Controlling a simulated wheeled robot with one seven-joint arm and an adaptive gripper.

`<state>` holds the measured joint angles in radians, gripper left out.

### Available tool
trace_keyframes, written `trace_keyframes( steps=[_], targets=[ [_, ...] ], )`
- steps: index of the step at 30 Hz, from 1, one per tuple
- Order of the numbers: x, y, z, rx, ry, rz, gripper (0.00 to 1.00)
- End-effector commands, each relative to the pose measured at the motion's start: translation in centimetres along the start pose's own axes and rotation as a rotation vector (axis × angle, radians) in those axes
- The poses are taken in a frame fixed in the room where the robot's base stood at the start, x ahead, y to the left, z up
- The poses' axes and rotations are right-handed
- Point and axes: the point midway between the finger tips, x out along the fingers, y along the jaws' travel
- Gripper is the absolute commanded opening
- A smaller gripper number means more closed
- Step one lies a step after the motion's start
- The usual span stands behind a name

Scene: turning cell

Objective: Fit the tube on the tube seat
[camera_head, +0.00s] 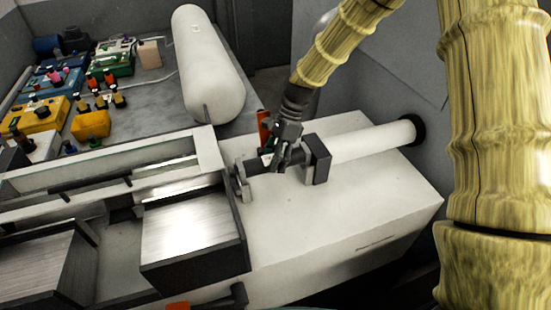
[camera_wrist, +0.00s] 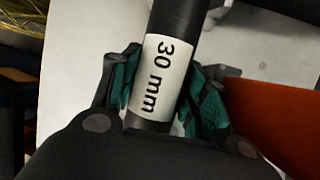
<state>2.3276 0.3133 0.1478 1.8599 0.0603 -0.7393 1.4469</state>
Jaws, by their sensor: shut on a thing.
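My gripper (camera_head: 283,158) is low over the white machine top, with teal finger pads on either side of a dark tube (camera_wrist: 177,22). The wrist view shows the gripper (camera_wrist: 165,98) shut on this tube, which bears a white "30 mm" label. In the head view the tube (camera_head: 262,166) lies roughly level between a small grey bracket (camera_head: 243,182) and a dark upright block (camera_head: 318,160). These two look like the tube seat, but I cannot be sure. My fingers hide part of the tube, and I cannot tell whether its ends touch either support.
A white cylinder (camera_head: 375,141) runs from behind the block to a black ring. An orange piece (camera_head: 264,127) stands close behind my gripper; orange also fills the right of the wrist view (camera_wrist: 285,115). A large white tank (camera_head: 208,70) and a cluttered bench lie behind. The front machine top (camera_head: 330,215) is clear.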

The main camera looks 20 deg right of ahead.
Motion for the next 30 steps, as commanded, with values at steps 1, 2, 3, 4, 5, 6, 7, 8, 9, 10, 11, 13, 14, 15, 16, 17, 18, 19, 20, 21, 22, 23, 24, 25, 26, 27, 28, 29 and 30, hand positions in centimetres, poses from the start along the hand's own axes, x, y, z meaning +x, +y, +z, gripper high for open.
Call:
trace_keyframes(
  steps=[1, 2, 3, 4, 5, 6, 7, 8, 9, 10, 11, 13, 14, 15, 16, 17, 18, 19, 20, 21, 22, 23, 24, 25, 26, 27, 28, 29, 30],
  targets=[
    [-0.04, -0.01, 0.02, 0.0, 0.0, 0.0, 0.1],
    [-0.04, -0.01, 0.03, 0.0, 0.0, 0.0, 0.1],
    [-0.04, -0.01, 0.03, 0.0, 0.0, 0.0, 0.1],
    [-0.03, -0.01, 0.03, 0.0, 0.0, 0.0, 0.1],
    [-0.03, -0.01, 0.03, 0.0, 0.0, 0.0, 0.1],
    [-0.04, -0.01, 0.03, 0.0, 0.0, 0.0, 0.1],
    [-0.03, -0.01, 0.03, 0.0, 0.0, 0.0, 0.1],
    [-0.03, -0.01, 0.03, 0.0, 0.0, 0.0, 0.1],
    [-0.03, -0.01, 0.03, 0.0, 0.0, 0.0, 0.1],
    [-0.03, -0.01, 0.03, 0.0, 0.0, 0.0, 0.1],
    [-0.03, -0.01, 0.03, 0.0, 0.0, 0.0, 0.1],
    [0.01, -0.02, 0.02, 0.0, 0.0, 0.0, 0.1],
    [0.03, -0.02, 0.0, 0.0, 0.0, 0.0, 0.1],
    [0.07, -0.03, -0.01, 0.0, 0.0, 0.0, 0.1],
    [0.1, -0.04, -0.02, 0.0, 0.0, 0.0, 0.1],
    [0.14, -0.04, -0.04, 0.0, 0.0, 0.0, 0.1],
    [0.2, -0.06, -0.06, 0.0, 0.0, 0.0, 0.1],
    [0.24, -0.06, -0.08, 0.0, 0.0, 0.0, 0.1],
    [0.28, -0.07, -0.1, 0.0, 0.0, 0.0, 0.1],
    [0.34, -0.09, -0.12, 0.0, 0.0, 0.0, 0.1],
    [0.38, -0.1, -0.14, 0.0, 0.0, 0.0, 0.1],
    [0.42, -0.11, -0.16, 0.0, 0.0, 0.0, 0.1],
    [0.48, -0.12, -0.18, 0.0, 0.0, 0.0, 0.1],
    [0.52, -0.13, -0.2, 0.0, 0.0, 0.0, 0.1],
    [0.56, -0.14, -0.21, 0.0, 0.0, 0.001, 0.1],
    [0.62, -0.15, -0.23, 0.0, 0.0, 0.001, 0.1],
    [0.66, -0.16, -0.25, 0.0, 0.0, 0.001, 0.1],
    [0.7, -0.17, -0.26, 0.0, 0.0, 0.001, 0.1],
    [0.75, -0.19, -0.29, 0.0, 0.0, 0.0, 0.1]
  ],
)
